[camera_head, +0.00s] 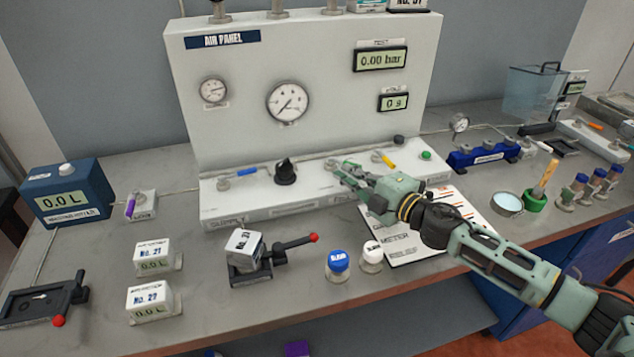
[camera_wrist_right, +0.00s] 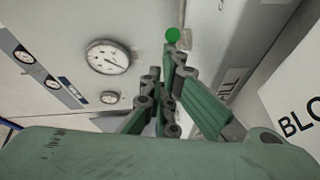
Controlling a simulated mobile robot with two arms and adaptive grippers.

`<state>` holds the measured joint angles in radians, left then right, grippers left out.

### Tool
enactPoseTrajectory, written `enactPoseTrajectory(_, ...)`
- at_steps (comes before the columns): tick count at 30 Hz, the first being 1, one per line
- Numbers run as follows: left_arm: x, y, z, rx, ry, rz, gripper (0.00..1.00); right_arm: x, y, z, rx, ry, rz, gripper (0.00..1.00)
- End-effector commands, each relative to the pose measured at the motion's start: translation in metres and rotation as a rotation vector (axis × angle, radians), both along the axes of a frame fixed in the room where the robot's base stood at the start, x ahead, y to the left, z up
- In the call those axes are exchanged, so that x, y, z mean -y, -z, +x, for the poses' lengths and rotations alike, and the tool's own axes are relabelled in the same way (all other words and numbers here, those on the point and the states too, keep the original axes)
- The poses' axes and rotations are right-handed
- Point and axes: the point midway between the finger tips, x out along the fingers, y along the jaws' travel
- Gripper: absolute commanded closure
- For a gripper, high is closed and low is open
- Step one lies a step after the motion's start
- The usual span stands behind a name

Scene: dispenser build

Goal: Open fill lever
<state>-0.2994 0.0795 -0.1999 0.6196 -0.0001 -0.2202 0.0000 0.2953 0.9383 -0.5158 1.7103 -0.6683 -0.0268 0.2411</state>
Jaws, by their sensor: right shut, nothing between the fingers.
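The air panel (camera_head: 315,95) stands at the back with a low white ledge (camera_head: 260,212) along its front. A blue lever (camera_head: 246,172) is on the ledge's left part, above the SUPPLY label. A yellow lever (camera_head: 389,160) is farther right. My right gripper (camera_head: 346,172) is shut and empty, low over the ledge between the black knob (camera_head: 286,172) and the yellow lever. The wrist view also shows its fingers (camera_wrist_right: 168,72). My left gripper is not in view.
A green button (camera_head: 426,155) is at the ledge's right end. A white sheet (camera_head: 440,240) lies under my right arm. A blue-capped bottle (camera_head: 338,263) and a white-capped one (camera_head: 373,255) stand in front. The red-tipped black lever device (camera_head: 262,262) is left of them.

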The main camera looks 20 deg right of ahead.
Motion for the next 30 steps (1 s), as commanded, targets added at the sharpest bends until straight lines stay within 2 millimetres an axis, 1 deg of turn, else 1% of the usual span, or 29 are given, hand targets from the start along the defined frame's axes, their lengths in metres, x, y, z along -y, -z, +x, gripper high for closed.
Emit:
enactPoseTrajectory(1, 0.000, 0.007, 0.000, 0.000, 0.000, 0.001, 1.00, 0.006, 0.004, 0.001, 0.000, -0.039, -0.001, 1.00)
enactPoseTrajectory(4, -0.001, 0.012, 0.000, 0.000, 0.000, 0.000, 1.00, 0.012, 0.003, 0.002, 0.000, -0.135, 0.000, 1.00)
enactPoseTrajectory(8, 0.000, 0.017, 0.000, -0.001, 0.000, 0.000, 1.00, 0.016, 0.002, 0.002, -0.001, -0.130, -0.001, 1.00)
enactPoseTrajectory(12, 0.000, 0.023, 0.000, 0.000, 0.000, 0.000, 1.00, 0.026, 0.002, 0.006, 0.001, -0.127, -0.001, 1.00)
enactPoseTrajectory(21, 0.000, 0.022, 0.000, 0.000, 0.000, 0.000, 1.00, 0.045, 0.000, 0.017, -0.002, -0.128, 0.000, 1.00)
enactPoseTrajectory(30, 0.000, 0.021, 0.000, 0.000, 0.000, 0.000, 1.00, 0.053, 0.000, 0.024, -0.001, -0.129, 0.001, 1.00)
